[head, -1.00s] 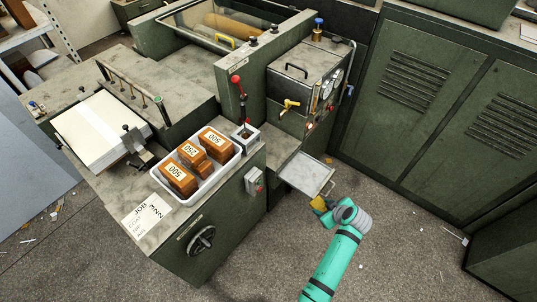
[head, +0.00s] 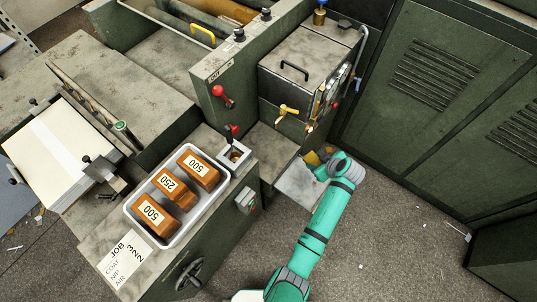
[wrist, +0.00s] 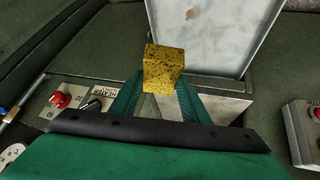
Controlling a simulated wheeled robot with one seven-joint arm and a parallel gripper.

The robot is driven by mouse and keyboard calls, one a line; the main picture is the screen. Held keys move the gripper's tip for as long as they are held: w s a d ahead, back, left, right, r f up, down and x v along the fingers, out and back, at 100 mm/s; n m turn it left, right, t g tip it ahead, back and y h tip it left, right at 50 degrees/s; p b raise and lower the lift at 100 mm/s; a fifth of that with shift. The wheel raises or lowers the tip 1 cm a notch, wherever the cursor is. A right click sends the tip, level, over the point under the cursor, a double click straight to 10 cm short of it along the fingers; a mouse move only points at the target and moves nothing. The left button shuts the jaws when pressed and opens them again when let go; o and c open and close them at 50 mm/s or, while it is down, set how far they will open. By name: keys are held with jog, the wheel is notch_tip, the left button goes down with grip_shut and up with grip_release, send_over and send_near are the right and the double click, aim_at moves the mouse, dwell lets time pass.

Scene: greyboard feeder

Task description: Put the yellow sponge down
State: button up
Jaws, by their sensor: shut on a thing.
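The yellow sponge (head: 312,158) is small, with dark specks, and is held at the end of my teal arm. In the wrist view the sponge (wrist: 164,68) sits between the two green fingers of my gripper (wrist: 157,92), which is shut on it. A flat grey metal tray (head: 296,186) juts from the machine's front, partly hidden by my arm. The sponge appears over the tray's machine-side end. In the wrist view it overlaps the lower left of the tray's plate (wrist: 215,35). I cannot tell whether it touches any surface.
A brass-yellow tap (head: 288,110) and gauges are on the machine box (head: 305,70) behind the tray. A white bin (head: 168,240) with brown weights stands left on the feeder. A red-knobbed lever (head: 232,130) rises beside it. Green cabinets stand right; floor between is open.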

jog(key=a+r+n+g+y, duration=0.1)
jog(key=a+r, duration=0.3)
jog(key=a, duration=0.5)
jog(key=a+r+n+g+y, duration=0.15)
jog(key=a+r, duration=0.35)
jog(key=a, duration=0.5)
notch_tip(320, 180, down, 10)
jog(key=shift+w+d, duration=0.1)
jog(key=shift+f, duration=0.1)
jog(key=o, duration=1.4)
